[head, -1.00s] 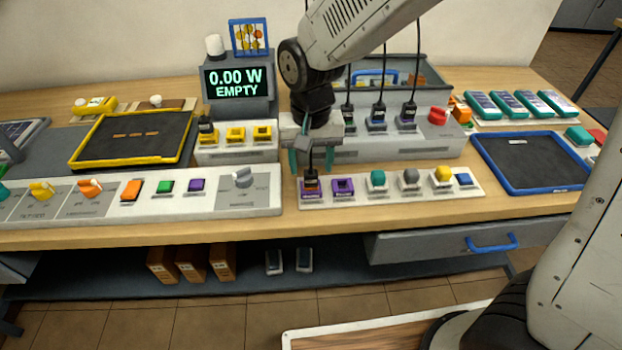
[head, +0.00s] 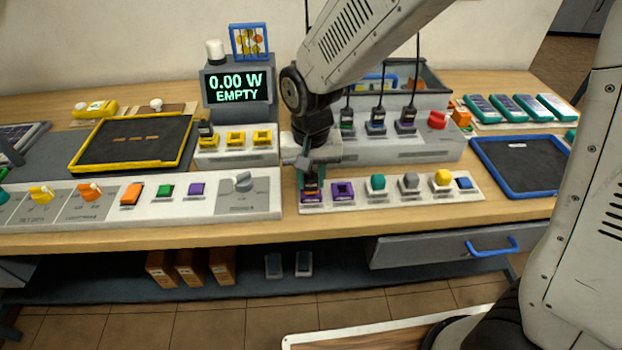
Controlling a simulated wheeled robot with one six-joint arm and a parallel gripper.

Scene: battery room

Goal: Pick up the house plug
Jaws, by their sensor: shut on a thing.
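The house plug (head: 311,184), a small dark plug with an orange band, stands upright at the left-end purple socket of the white front strip (head: 400,200). My gripper (head: 311,178) points straight down over that socket, its teal fingers closed around the plug's sides. The fingers hide much of the plug, and I cannot tell whether it is still seated in the socket. The neighbouring purple socket (head: 343,191) is empty.
Teal (head: 377,184), grey and yellow knobs stand right of the sockets. Behind, a grey panel (head: 410,146) carries several corded dark plugs. The display (head: 238,88) reads 0.00 W EMPTY. A blue-rimmed tray (head: 482,172) lies right; a white control panel (head: 215,203) lies left.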

